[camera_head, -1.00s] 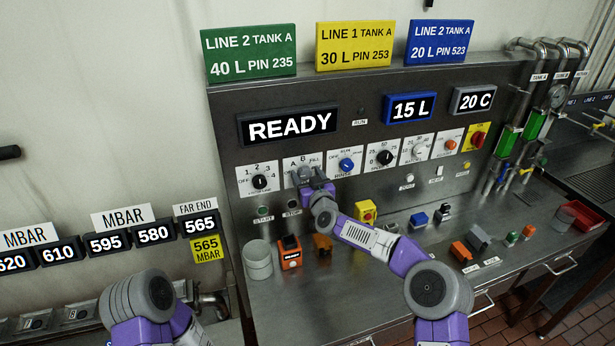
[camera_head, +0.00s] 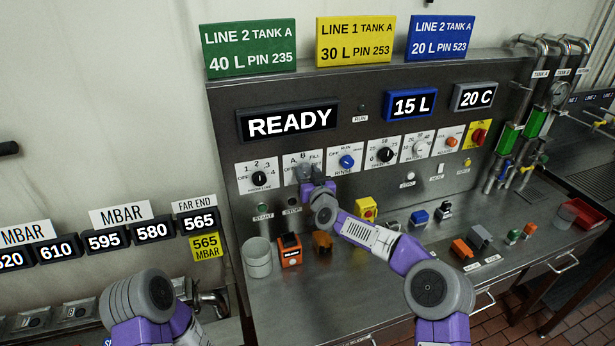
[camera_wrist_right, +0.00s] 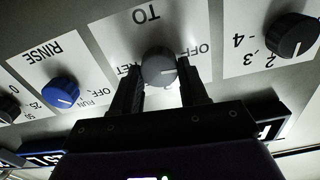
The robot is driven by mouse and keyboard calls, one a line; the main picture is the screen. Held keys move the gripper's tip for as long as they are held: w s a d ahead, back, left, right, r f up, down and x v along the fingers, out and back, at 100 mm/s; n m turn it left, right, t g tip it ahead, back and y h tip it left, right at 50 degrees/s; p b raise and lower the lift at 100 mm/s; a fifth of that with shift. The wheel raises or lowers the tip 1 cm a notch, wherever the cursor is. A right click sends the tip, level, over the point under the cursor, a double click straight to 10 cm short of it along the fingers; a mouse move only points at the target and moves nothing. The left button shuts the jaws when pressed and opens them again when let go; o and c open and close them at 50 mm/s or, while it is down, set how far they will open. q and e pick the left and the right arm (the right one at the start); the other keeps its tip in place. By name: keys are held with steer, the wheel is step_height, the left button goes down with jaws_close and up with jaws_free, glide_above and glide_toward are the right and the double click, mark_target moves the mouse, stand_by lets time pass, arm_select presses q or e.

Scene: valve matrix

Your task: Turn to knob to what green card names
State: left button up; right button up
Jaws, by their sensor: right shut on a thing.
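The green card (camera_head: 249,50) at the upper left reads LINE 2, TANK A, 40 L, PIN 235. My right gripper (camera_head: 305,176) is at the second dial plate, hiding most of its knob in the head view. In the right wrist view, its fingers (camera_wrist_right: 160,85) are shut on the grey TO knob (camera_wrist_right: 158,64), whose white mark points right, toward the OFF side. The black line knob (camera_head: 260,180), marked OFF and 1 to 4, is beside it; it also shows in the right wrist view (camera_wrist_right: 291,35). My left gripper is out of view.
The blue RINSE knob (camera_head: 346,162) stands close beside the held knob. A yellow card (camera_head: 354,41) and a blue card (camera_head: 440,38) name other batches. The READY display (camera_head: 289,121) is above. A grey cup (camera_head: 257,258) and an orange box (camera_head: 289,250) stand on the counter.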

steer(key=m+b, duration=0.3)
steer(key=m, duration=0.1)
steer(key=shift+f+b, duration=0.15)
steer(key=shift+b, duration=0.2)
steer(key=shift+d+m+b, duration=0.1)
steer(key=shift+m+b, duration=1.15)
steer(key=shift+m, duration=0.65)
steer(key=o, duration=1.1)
steer(key=shift+c, duration=0.2)
steer(key=shift+s, duration=0.1)
steer(key=b+v, duration=0.1)
steer(key=v, duration=0.6)
steer(key=shift+s+b, duration=0.15)
steer(key=shift+b, duration=0.2)
steer(key=shift+d, duration=0.1)
